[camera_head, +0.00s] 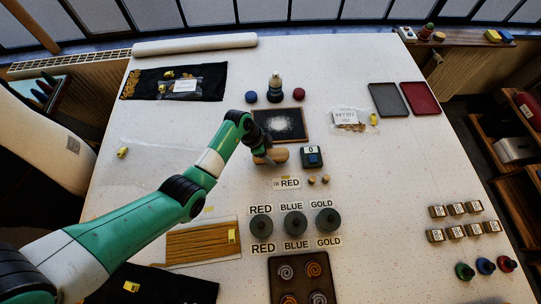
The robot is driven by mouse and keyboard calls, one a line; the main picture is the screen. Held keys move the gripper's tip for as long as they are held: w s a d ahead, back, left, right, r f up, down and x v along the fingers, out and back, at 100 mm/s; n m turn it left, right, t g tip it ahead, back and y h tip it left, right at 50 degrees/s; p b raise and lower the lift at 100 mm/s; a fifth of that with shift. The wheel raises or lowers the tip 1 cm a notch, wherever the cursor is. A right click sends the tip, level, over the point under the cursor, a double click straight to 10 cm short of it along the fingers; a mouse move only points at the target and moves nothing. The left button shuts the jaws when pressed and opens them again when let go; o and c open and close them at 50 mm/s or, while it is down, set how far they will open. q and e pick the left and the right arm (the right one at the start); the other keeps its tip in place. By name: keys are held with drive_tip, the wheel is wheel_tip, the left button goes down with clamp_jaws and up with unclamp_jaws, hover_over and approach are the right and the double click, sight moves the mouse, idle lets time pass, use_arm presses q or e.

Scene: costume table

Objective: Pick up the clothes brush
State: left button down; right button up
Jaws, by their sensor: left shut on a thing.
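The clothes brush (275,157) looks like a tan, wooden, rounded block near the middle of the table. My left gripper (262,152) is at the brush and shut on it. The gripper and arm hide part of the brush. I cannot tell whether the brush touches the table or is slightly above it. My right gripper is not in view.
A dark tray with white powder (282,125) lies just behind the brush. A dark green device with a blue top (312,158) stands close to its right. A RED label (288,184) and two small corks (318,180) lie in front.

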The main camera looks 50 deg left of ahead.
sight(276, 157)
use_arm(q)
drive_tip(key=r+p, duration=0.1)
drive_tip(key=r, duration=0.2)
drive_tip(key=s+d+r+p, duration=0.1)
drive_tip(key=r, duration=0.1)
drive_tip(key=shift+p, duration=0.35)
drive_tip(key=s+d+r+p, duration=0.3)
drive_tip(key=s+d+r, duration=0.4)
drive_tip(key=s+d, duration=0.1)
drive_tip(key=shift+s+d+p, duration=0.3)
drive_tip(key=shift+s+p, duration=0.1)
drive_tip(key=shift+s, duration=0.15)
